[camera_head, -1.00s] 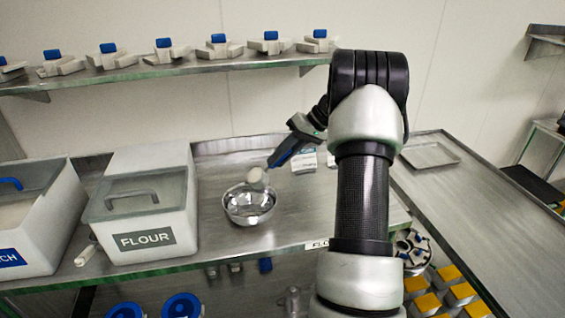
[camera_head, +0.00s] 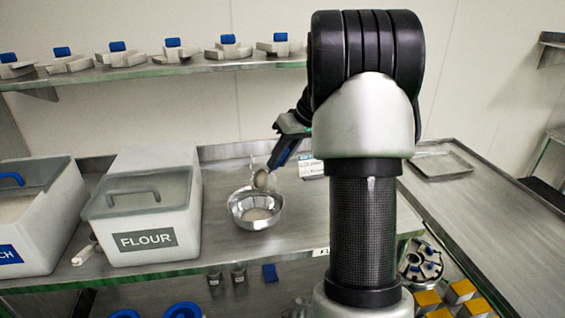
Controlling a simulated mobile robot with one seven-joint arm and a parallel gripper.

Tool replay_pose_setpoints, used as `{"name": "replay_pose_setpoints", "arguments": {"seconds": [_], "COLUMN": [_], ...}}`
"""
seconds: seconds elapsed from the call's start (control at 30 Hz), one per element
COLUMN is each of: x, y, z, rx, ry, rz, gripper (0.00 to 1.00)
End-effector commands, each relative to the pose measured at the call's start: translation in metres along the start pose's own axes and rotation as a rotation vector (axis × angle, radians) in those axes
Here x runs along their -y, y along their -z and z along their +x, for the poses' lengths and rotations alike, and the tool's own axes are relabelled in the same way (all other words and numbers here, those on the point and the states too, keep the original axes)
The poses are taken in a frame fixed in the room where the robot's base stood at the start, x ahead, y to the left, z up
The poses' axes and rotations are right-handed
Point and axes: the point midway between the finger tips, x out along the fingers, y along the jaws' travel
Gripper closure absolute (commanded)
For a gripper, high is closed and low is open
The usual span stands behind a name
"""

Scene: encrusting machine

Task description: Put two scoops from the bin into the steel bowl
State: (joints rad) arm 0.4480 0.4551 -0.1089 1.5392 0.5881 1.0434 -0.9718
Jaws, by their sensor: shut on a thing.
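The steel bowl (camera_head: 270,219) stands on the steel counter, and pale powder shows inside it. My gripper (camera_head: 286,148) is above and to the right of the bowl, pointing down to the left. It is shut on a scoop (camera_head: 261,180), whose head hangs tilted over the bowl's far rim. My arm partly hides the grip. The bin labelled FLOUR (camera_head: 146,257) stands left of the bowl, with a dark handle on its sloping front lid.
A second bin (camera_head: 48,235), with a blue label, stands at the far left. A shelf (camera_head: 190,66) with blue-topped parts runs along the wall. A small white card (camera_head: 312,169) stands behind the bowl. A shallow tray (camera_head: 440,166) lies on the right counter.

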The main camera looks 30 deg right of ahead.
Motion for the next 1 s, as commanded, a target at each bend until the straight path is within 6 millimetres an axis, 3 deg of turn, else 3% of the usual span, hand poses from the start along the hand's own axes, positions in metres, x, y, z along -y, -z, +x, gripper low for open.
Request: {"name": "replay_pose_setpoints", "arguments": {"seconds": [1.0], "x": [0.049], "y": [-0.004], "z": [0.007], "rx": [-0.009], "ry": [-0.402], "rz": [-0.192], "gripper": [1.00]}}
